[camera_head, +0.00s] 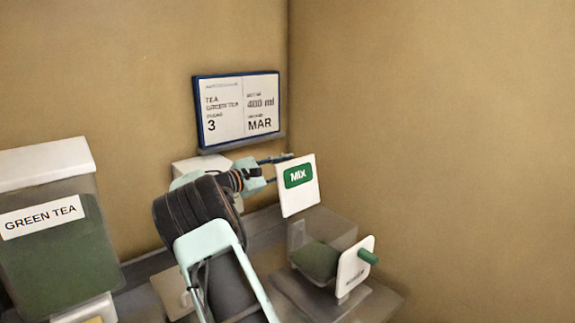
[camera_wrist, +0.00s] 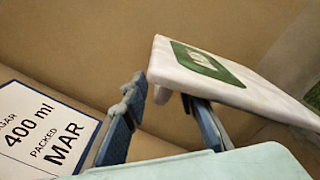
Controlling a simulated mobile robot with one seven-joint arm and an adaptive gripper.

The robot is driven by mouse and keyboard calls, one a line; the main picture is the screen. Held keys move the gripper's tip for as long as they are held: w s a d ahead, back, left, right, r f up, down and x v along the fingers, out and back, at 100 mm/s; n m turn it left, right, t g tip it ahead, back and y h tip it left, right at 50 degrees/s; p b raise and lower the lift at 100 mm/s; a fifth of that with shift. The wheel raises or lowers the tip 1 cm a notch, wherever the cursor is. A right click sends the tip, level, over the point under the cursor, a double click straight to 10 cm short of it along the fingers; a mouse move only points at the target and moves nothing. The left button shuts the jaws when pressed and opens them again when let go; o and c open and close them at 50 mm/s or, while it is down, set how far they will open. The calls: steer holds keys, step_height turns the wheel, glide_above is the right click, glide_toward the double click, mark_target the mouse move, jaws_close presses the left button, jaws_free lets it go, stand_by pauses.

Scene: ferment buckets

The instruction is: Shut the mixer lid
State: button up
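The mixer lid (camera_head: 299,197) is a white panel with a green MIX label, standing raised above the mixer. The mixer (camera_head: 325,256) has a clear body with green contents and a white front plate with a green knob (camera_head: 368,257). My gripper (camera_head: 277,169) is at the lid's left edge with its fingers apart. In the wrist view, my gripper (camera_wrist: 162,93) has one finger left of the corner of the lid (camera_wrist: 172,72), and the other finger's tip is partly hidden by the lid. I cannot tell whether either finger touches it.
A GREEN TEA bin (camera_head: 60,255) with a white top stands at the left. A framed card (camera_head: 238,110) is on the back wall, close to my gripper; it also shows in the wrist view (camera_wrist: 40,130). A bare wall (camera_head: 450,130) stands at the right.

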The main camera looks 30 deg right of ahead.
jaws_close()
